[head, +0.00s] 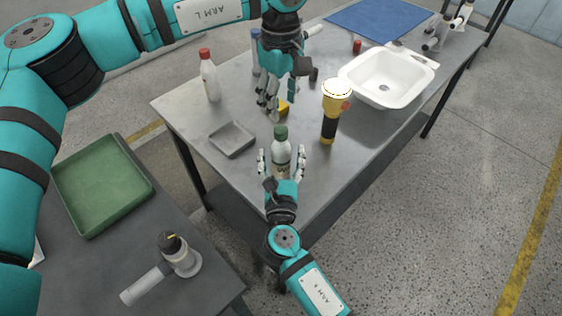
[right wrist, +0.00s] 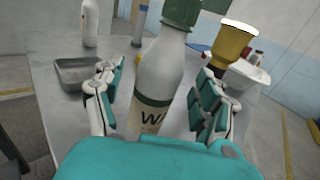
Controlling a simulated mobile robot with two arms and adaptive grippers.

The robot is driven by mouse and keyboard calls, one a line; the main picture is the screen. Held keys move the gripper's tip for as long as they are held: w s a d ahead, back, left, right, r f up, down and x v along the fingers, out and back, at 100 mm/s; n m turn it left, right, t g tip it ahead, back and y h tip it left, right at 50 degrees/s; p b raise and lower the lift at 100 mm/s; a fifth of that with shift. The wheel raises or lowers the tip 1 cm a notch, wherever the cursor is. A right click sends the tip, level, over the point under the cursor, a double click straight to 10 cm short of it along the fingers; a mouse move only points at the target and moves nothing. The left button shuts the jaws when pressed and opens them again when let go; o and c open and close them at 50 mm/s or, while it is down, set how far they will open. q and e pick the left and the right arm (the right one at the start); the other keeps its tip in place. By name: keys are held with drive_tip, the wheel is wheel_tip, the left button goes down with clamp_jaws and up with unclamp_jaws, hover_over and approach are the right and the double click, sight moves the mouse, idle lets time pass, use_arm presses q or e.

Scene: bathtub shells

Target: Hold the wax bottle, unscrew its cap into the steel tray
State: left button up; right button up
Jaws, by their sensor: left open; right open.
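The wax bottle (head: 281,152) is white with a green cap (head: 281,131) and stands upright near the bench's front edge. In the right wrist view the bottle (right wrist: 164,72) shows a label starting with "W". My right gripper (head: 281,163) is open, with a finger on either side of the bottle; gaps show beside it in the wrist view (right wrist: 158,88). My left gripper (head: 268,105) is open and empty, fingers down, behind the bottle. The steel tray (head: 232,139) sits empty to the bottle's left; it also shows in the wrist view (right wrist: 80,74).
A yellow and black tool (head: 329,124) with a white top stands right of the bottle. A small yellow object (head: 283,107) lies by my left fingers. A red-capped white bottle (head: 211,81) and a white basin (head: 358,89) stand farther back. A green tray (head: 87,205) is on another table.

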drive_tip(key=shift+w, duration=1.1)
clamp_jaws()
